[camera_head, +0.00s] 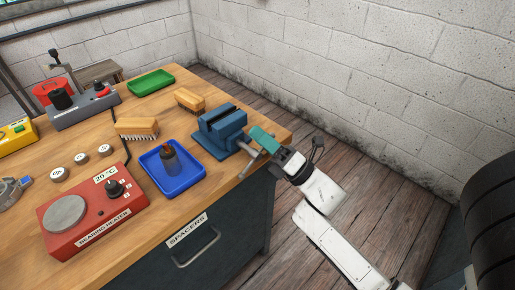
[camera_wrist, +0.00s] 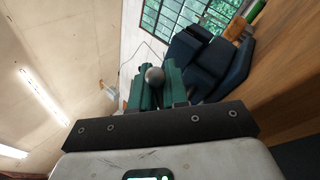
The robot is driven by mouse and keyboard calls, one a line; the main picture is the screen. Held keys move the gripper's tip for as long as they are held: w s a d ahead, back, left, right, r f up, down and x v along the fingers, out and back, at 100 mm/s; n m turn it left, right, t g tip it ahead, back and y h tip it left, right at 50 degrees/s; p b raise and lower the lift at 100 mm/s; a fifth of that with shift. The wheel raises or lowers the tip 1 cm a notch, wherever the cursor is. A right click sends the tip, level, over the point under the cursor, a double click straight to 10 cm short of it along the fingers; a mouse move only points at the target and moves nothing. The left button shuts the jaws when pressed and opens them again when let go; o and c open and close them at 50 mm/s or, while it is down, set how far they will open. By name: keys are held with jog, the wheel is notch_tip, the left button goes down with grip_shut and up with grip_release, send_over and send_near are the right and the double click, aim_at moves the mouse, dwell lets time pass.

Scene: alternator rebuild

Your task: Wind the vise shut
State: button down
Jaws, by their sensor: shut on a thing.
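The blue vise (camera_head: 220,132) stands at the bench's right end, and a dark slot shows between its jaws. It also shows as a dark blue block in the wrist view (camera_wrist: 196,62). Its grey handle bar (camera_head: 250,162) sticks out at the bench edge, slanting. My gripper (camera_head: 260,136), with teal fingers, is at the vise's right, by the handle. In the wrist view my gripper (camera_wrist: 153,82) is shut on the handle, whose round grey knob (camera_wrist: 155,75) shows between the fingers. The fingers hide part of the bar.
A blue tray (camera_head: 172,182) with a brown bottle (camera_head: 169,155) is left of the vise. Two brushes (camera_head: 137,127) (camera_head: 190,99), a green tray (camera_head: 150,82) and a red bearing heater (camera_head: 93,212) share the bench (camera_head: 146,220). Wooden floor is open at right; a dark tyre (camera_head: 490,225) stands far right.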

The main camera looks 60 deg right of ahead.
jog(key=f+m+g+h+b, duration=0.1)
jog(key=m+h+b, duration=0.1)
jog(key=m+h, duration=0.2)
jog(key=d+f+m+g+h+b, duration=0.1)
jog(key=m+g+h+b, duration=0.1)
jog(key=m+h, duration=0.3)
jog(key=f+m+g+h+b, duration=0.1)
jog(key=m+h, duration=0.3)
jog(key=m, duration=0.6)
jog(key=shift+s+d+f+m+g+h+b, duration=0.3)
jog(key=shift+d+f+m+b, duration=0.05)
jog(key=shift+f+m+b, duration=0.1)
jog(key=shift+f, duration=0.15)
jog(key=c, duration=1.2)
grip_release()
jog(key=shift+w, duration=0.1)
jog(key=shift+w+a+n, duration=0.1)
jog(key=shift+a+n, duration=0.1)
jog(key=shift+n, duration=0.05)
